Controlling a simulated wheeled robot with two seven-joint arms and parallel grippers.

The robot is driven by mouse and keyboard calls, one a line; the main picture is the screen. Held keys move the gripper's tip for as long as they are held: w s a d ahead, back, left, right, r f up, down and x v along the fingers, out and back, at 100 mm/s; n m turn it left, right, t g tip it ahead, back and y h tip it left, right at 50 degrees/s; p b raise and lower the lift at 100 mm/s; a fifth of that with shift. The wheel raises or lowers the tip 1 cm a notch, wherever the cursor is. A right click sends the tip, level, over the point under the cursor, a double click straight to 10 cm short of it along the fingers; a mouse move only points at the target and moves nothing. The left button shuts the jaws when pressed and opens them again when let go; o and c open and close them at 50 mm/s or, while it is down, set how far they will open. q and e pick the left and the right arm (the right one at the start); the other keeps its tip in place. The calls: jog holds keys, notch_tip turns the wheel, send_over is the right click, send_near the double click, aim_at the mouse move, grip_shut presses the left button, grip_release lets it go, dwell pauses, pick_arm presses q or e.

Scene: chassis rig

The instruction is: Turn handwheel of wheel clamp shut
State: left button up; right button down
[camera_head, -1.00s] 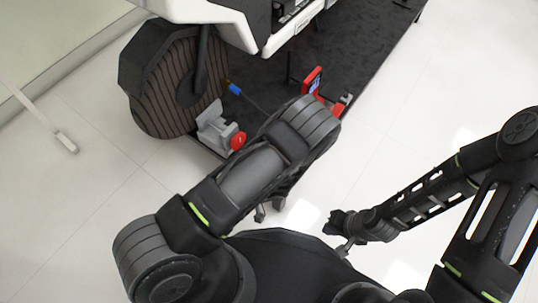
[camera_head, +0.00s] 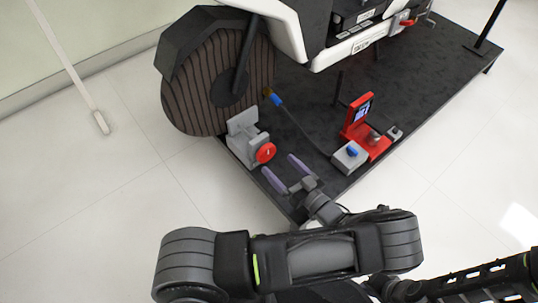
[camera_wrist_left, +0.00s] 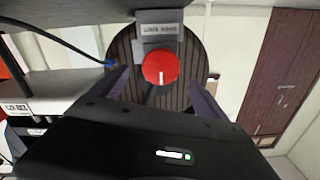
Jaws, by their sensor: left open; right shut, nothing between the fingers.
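The grey wheel clamp (camera_head: 243,133) stands at the edge of the black platform beside the large ribbed wheel (camera_head: 205,95). Its round red handwheel (camera_head: 265,152) faces my left gripper (camera_head: 284,172). The gripper is open, its two purple fingers pointing at the handwheel, with a small gap in the head view. In the left wrist view the handwheel (camera_wrist_left: 160,68), with a pale mark on its face, appears between the open fingers, below the labelled clamp body (camera_wrist_left: 160,30). My right gripper is not visible; only part of my right arm shows at the lower right.
A red stand with a screen (camera_head: 358,115) and a grey box with a blue button (camera_head: 350,155) sit right of my left gripper on the platform (camera_head: 300,105). A blue-ended cable runs across it. The white machine body (camera_head: 285,30) overhangs behind. Floor left of the clamp is clear.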

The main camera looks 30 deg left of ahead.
aim_at(268, 155)
pick_arm(q)
jog(key=b+x, duration=0.1)
jog(key=x, duration=0.4)
jog(key=shift+a+f+b, duration=0.15)
jog(key=shift+b, duration=0.2)
jog(key=shift+w+a, duration=0.2)
jog(key=shift+a, duration=0.45)
jog(key=shift+c, duration=0.6)
jog(key=c, duration=1.3)
jog(key=shift+o, duration=0.2)
